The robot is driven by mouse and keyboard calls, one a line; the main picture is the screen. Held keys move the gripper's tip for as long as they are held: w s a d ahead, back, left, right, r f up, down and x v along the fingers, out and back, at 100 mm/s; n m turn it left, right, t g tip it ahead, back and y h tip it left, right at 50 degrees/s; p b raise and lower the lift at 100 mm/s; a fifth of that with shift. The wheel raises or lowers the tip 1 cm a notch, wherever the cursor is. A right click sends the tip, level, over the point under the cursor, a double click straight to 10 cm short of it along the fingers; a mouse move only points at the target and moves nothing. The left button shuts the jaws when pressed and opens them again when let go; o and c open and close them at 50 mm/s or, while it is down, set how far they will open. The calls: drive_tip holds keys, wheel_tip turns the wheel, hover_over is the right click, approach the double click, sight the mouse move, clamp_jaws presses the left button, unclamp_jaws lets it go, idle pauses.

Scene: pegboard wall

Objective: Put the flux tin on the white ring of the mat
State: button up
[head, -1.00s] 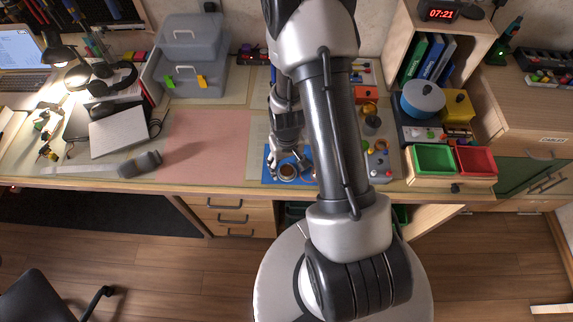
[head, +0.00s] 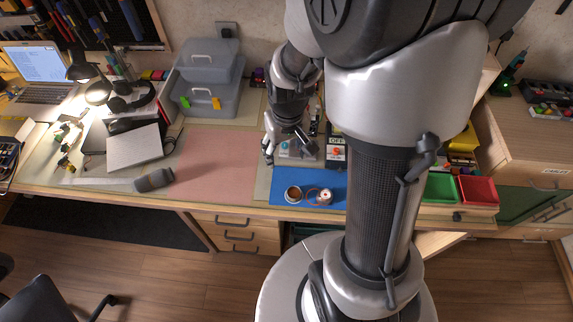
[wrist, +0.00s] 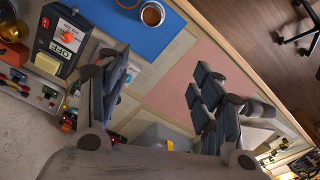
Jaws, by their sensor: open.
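The flux tin (head: 293,194), a small round open tin with brown contents, stands upright on the left part of the blue mat (head: 270,201). It also shows at the top of the wrist view (wrist: 152,14). My gripper (head: 290,152) is open and empty, behind and above the mat, apart from the tin. In the wrist view my gripper's spread fingers (wrist: 158,88) have nothing between them.
A small item with an orange loop (head: 322,196) lies on the mat right of the tin. A box marked OFF with a red switch (head: 337,153) stands behind the mat. The pink mat (head: 215,165) is clear.

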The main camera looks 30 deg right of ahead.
drive_tip(key=s+a+r+n+t, duration=0.1)
drive_tip(key=s+a+r, duration=0.3)
drive_tip(key=s+r, duration=0.3)
drive_tip(key=s+a+r+t, duration=0.2)
drive_tip(key=s+a+r, duration=0.2)
drive_tip(key=s+r, duration=0.3)
wheel_tip(320, 180, up, 4)
drive_tip(key=shift+r+n, duration=0.2)
drive_tip(key=shift+n, duration=0.2)
drive_tip(key=shift+s, duration=0.1)
